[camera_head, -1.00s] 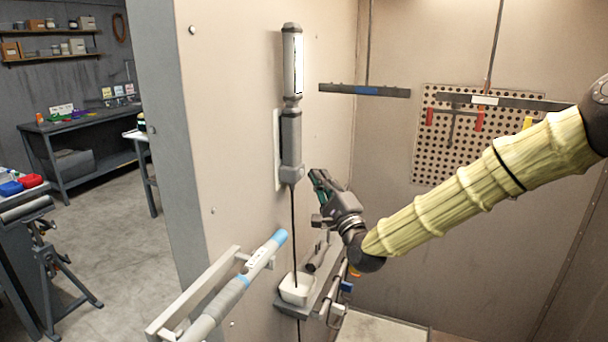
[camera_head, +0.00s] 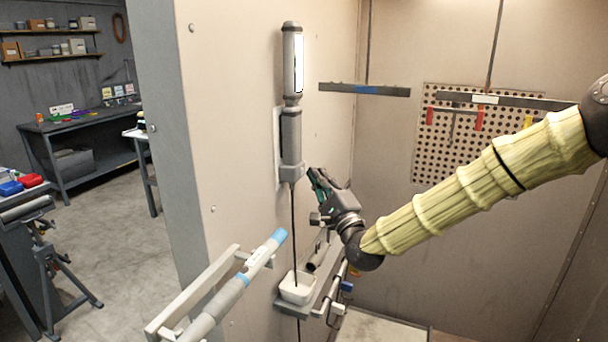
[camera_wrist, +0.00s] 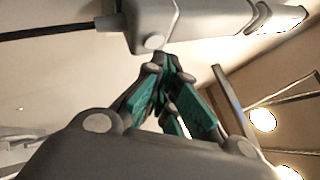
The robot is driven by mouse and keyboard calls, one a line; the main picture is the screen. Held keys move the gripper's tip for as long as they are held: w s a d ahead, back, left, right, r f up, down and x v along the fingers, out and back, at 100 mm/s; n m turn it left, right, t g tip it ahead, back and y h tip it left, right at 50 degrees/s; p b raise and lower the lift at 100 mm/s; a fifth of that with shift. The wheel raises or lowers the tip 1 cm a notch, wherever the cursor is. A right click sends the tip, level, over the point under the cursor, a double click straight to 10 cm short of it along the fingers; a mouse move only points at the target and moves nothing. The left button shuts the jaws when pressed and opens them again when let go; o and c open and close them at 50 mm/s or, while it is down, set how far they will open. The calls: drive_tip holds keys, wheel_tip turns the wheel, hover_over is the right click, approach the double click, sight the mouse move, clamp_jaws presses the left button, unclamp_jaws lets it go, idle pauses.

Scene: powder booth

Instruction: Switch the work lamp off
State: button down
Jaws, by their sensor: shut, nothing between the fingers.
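The work lamp (camera_head: 291,135) is a grey tube-shaped lamp held upright in a bracket on the booth wall. Its light strip (camera_head: 298,62) is bright white, and a dark cord hangs from its lower end. In the wrist view, the lamp's grey handle (camera_wrist: 190,22) crosses the top, with a round pale button (camera_wrist: 153,42) near its cord end. My gripper (camera_head: 314,174) is shut and empty, just right of the lamp's lower end. In the wrist view, the fingertips of my gripper (camera_wrist: 163,62) are close below the button; I cannot tell whether they touch it.
A shelf (camera_head: 322,300) with a white cup (camera_head: 297,287) sits below the lamp. A blue-tipped wand (camera_head: 240,282) rests on a rail at the front left. Hanging bars (camera_head: 345,89) and a perforated panel (camera_head: 440,150) are at the back right.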

drive_tip(key=shift+w+a, duration=0.1)
drive_tip(key=shift+a, duration=0.15)
drive_tip(key=shift+a+b, duration=0.25)
drive_tip(key=shift+b, duration=0.05)
idle(0.6)
drive_tip(key=shift+d, duration=0.1)
drive_tip(key=shift+d+b, duration=0.3)
drive_tip(key=shift+d, duration=0.3)
drive_tip(key=s+d, duration=0.2)
drive_tip(key=d, duration=0.3)
drive_tip(key=shift+d+b, duration=0.35)
drive_tip(key=shift+b, duration=0.1)
drive_tip(key=shift+s, duration=0.1)
idle(1.3)
